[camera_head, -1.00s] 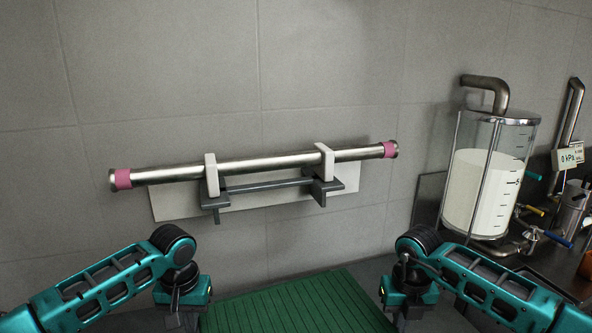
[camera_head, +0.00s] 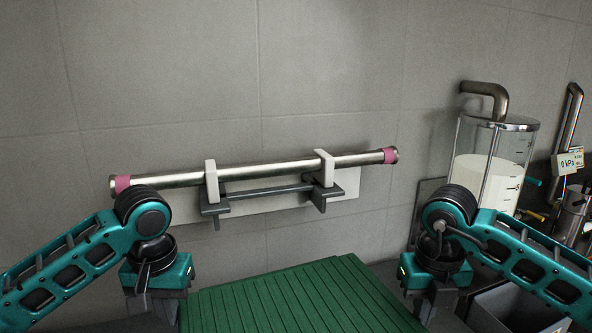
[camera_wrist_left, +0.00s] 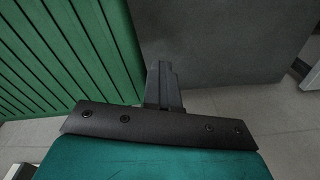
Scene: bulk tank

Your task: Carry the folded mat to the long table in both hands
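The folded mat (camera_head: 290,303) is green and ribbed, at the bottom middle of the head view. Its near part is cut off by the frame. My left gripper (camera_head: 160,312) is at its left edge and my right gripper (camera_head: 430,305) at its right edge. Both appear shut on the mat, which has risen with them, though the fingertips are largely hidden. In the left wrist view the mat (camera_wrist_left: 60,55) meets the dark fingers (camera_wrist_left: 165,80), with floor visible well below. I cannot identify the long table.
A steel tube with pink ends (camera_head: 260,171) rests on a wall rack (camera_head: 265,204) ahead. At right are a glass tank of white liquid (camera_head: 490,170), a gauge reading 0 kPa (camera_head: 570,161) and pipework. A grey open box (camera_head: 515,303) lies below my right arm.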

